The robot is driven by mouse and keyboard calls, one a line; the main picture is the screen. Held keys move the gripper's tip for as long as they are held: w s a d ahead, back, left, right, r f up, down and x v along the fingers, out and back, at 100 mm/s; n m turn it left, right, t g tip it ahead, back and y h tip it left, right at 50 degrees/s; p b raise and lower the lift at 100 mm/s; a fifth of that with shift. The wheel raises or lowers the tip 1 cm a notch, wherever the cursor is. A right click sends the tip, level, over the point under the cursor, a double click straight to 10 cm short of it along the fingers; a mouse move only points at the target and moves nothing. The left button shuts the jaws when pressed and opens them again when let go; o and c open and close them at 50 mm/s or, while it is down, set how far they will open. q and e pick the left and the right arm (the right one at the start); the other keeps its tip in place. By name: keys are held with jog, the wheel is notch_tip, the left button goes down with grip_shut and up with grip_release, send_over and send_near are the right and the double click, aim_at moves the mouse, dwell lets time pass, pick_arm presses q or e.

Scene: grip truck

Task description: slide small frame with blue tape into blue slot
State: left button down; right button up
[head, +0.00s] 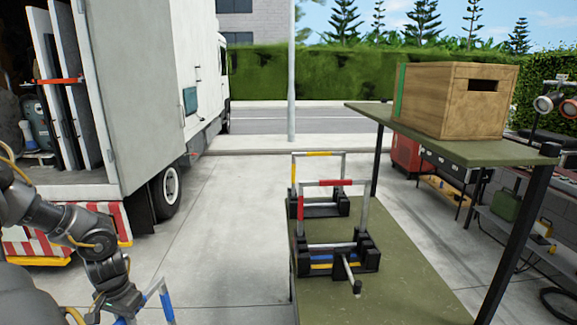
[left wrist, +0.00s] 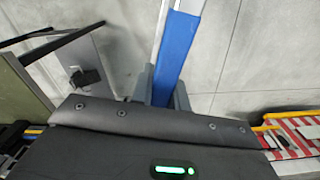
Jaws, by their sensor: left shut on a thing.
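The small frame with blue tape (head: 167,303) is low at the left of the head view, beside the table and apart from it. My left gripper (head: 128,308) is shut on it. In the left wrist view the blue-taped bar (left wrist: 178,48) runs between the fingers of my left gripper (left wrist: 163,90). A black slotted rack (head: 372,256) stands on the green table, with blue and yellow marks low on its front. A red-taped frame (head: 334,183) stands upright in it. A yellow-taped frame (head: 319,154) stands behind. My right gripper is not in view.
The green table (head: 400,296) has clear room right of the rack. A shelf (head: 400,122) above its right side carries a wooden box (head: 465,100). The truck (head: 135,90) stands open at left. Bare concrete (head: 235,215) lies between truck and table.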

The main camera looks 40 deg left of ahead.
pick_arm(q)
jog(key=shift+w+a+r, duration=0.25)
jog(key=shift+w+r, duration=0.1)
jog(key=shift+r, duration=0.25)
jog(key=shift+w+a+r, duration=0.2)
jog(key=shift+w+r, duration=0.15)
jog(key=shift+r, duration=0.2)
jog(key=w+d+r+m+p, duration=0.2)
jog(key=w+r+m, duration=0.3)
jog(key=w+r, duration=0.9)
jog(key=w+d+r+m, duration=0.5)
jog(key=w+d, duration=0.1)
jog(key=d, duration=0.4)
jog(key=w+d+r+m, duration=0.4)
jog(key=w+d+r, duration=0.1)
jog(key=d, duration=0.4)
jog(key=shift+w+d+r+m+p, duration=0.35)
jog(key=shift+w+d+m+p, duration=0.1)
jog(key=shift+w, duration=0.4)
